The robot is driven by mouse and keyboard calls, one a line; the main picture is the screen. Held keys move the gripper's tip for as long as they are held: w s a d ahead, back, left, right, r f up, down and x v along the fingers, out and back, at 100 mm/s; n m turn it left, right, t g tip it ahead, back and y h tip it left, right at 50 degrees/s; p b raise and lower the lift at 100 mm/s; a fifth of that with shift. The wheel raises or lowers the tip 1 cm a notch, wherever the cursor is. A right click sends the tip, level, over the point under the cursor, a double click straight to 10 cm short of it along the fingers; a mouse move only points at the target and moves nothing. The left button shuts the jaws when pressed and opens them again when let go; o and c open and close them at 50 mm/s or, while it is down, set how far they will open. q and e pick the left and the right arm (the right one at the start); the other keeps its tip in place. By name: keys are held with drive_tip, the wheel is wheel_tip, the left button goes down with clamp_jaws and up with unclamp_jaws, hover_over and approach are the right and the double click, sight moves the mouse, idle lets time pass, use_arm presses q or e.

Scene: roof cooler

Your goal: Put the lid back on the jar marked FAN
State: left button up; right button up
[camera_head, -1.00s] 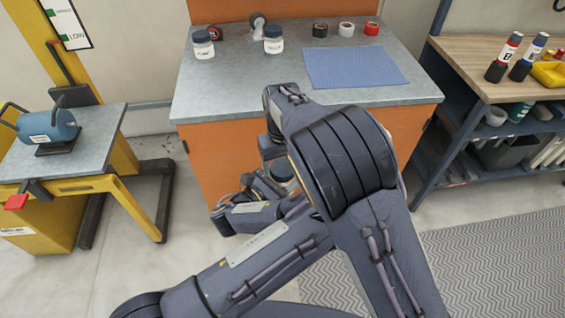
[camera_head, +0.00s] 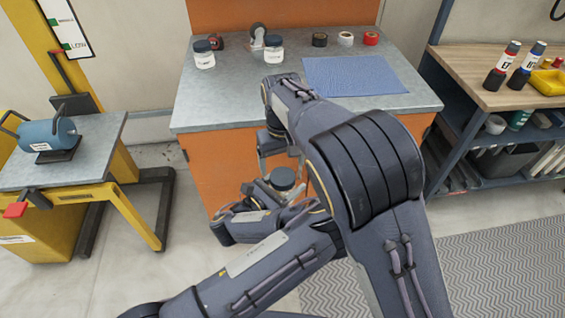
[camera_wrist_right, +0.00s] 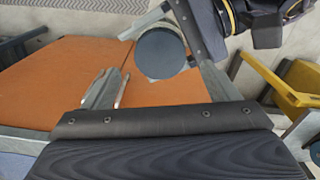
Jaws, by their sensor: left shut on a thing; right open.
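A jar (camera_head: 283,192) with a dark round lid (camera_head: 283,176) on top is held low in front of the orange cabinet. My left gripper (camera_head: 268,190) is shut on this jar, partly hidden by my arm links. In the right wrist view the dark lid (camera_wrist_right: 160,53) is seen from above, with a pale jar rim beside it. My right gripper (camera_wrist_right: 152,62) is open and points down above the lid, its fingers apart. I cannot tell if the lid is fully seated. The held jar's label is not readable.
Two more jars with dark lids, a left one (camera_head: 204,56) and a right one (camera_head: 273,50), stand on the grey countertop (camera_head: 225,105), labels too small to read. A blue mat (camera_head: 355,75) and tape rolls (camera_head: 346,39) lie right of them. A shelf bench (camera_head: 480,75) stands right.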

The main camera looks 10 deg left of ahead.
sight(283, 176)
drive_tip(key=shift+c, duration=0.3)
wheel_tip(283, 176, up, 2)
drive_tip(key=n, duration=0.3)
drive_tip(key=shift+n, duration=0.4)
drive_tip(key=n, duration=0.1)
drive_tip(key=r+n, duration=0.1)
drive_tip(key=shift+r+n, duration=0.25)
drive_tip(key=shift+n, duration=0.15)
drive_tip(key=shift+f, duration=0.1)
drive_tip(key=shift+f, duration=3.95)
drive_tip(key=shift+c, duration=0.2)
